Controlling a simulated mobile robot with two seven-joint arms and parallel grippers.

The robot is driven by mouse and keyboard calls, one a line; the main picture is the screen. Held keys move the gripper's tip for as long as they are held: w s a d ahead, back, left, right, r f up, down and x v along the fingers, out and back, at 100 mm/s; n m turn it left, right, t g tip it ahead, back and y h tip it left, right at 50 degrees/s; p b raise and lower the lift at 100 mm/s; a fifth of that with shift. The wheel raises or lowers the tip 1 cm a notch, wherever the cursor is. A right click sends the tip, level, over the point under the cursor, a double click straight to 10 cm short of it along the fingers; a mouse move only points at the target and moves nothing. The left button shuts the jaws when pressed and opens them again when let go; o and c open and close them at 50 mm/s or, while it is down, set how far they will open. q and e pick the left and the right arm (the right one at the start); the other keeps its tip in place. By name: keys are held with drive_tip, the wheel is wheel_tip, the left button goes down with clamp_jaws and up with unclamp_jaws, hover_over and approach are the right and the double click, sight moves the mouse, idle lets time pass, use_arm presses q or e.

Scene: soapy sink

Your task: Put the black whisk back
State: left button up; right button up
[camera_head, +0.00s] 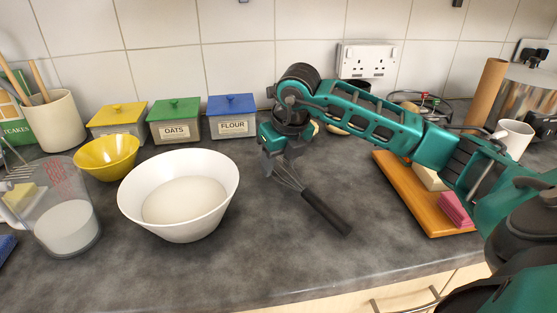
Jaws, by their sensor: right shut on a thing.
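The black whisk (325,211) has a black handle and thin wire loops. It is tilted, with the handle pointing down and to the right over the dark worktop and the wires up at my right gripper. My right gripper (275,170) is shut on the whisk at its wire end, to the right of the white bowl. I cannot tell whether the handle end touches the worktop. The wires are partly hidden by the gripper. My left gripper is not in view.
The white bowl (210,215) holds pale contents. A measuring jug (75,205), a yellow bowl (107,157) and a utensil pot (55,120) stand at the left. Lidded boxes line the wall. A wooden board (405,190) lies right. The front middle worktop is clear.

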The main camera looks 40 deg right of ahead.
sight(290, 172)
drive_tip(key=shift+f, duration=0.15)
drive_tip(key=o, duration=1.3)
drive_tip(key=shift+p+v, duration=0.6)
drive_tip(key=shift+v, duration=5.9)
